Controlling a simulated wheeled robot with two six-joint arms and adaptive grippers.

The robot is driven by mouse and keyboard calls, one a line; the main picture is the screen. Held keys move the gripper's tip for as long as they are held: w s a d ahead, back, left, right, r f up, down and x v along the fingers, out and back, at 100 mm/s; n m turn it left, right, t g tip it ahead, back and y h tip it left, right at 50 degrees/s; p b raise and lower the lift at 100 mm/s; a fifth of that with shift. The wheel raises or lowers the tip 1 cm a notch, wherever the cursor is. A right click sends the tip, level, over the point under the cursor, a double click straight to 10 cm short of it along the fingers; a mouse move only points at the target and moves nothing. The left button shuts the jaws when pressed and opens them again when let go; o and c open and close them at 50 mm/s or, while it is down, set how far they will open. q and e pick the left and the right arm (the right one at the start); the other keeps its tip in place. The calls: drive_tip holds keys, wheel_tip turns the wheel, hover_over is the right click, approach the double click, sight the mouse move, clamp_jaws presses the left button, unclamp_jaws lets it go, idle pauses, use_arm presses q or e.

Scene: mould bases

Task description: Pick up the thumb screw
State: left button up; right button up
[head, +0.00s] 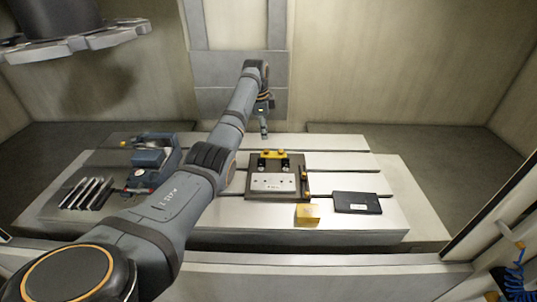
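A dark mould base (250,190) lies on the slotted table, with a pale plate (273,182) on it. A yellow bar with knob-like ends (273,155) sits at its back, above two dark blocks. Small yellow-tipped parts (304,176) lie along its right edge. I cannot tell which small part is the thumb screw. My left arm reaches in from the lower left. My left gripper (264,134) points down behind the mould base, apart from it. Its fingers are too small to read as open or shut. My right gripper is out of view.
A gold block (308,213) and a dark flat plate (357,202) lie right of the mould base. A blue-grey vise-like device (150,162) and dark slotted parts (85,192) stand left. The right end of the table (395,175) is clear. A toolholder disc (75,42) hangs upper left.

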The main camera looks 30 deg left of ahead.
sight(266, 150)
use_arm(q)
wheel_tip(266, 150, down, 4)
drive_tip(key=shift+r+p, duration=0.25)
drive_tip(key=shift+p, duration=0.1)
drive_tip(key=shift+w+f, duration=0.15)
drive_tip(key=shift+f, duration=0.2)
wheel_tip(266, 150, down, 2)
drive_tip(key=shift+d+f+p, duration=0.15)
drive_tip(key=shift+p, duration=0.6)
drive_tip(key=shift+w+f+b, duration=0.15)
drive_tip(key=shift+f, duration=0.55)
drive_tip(key=shift+w+f+b, duration=0.15)
drive_tip(key=shift+f, duration=0.5)
clamp_jaws()
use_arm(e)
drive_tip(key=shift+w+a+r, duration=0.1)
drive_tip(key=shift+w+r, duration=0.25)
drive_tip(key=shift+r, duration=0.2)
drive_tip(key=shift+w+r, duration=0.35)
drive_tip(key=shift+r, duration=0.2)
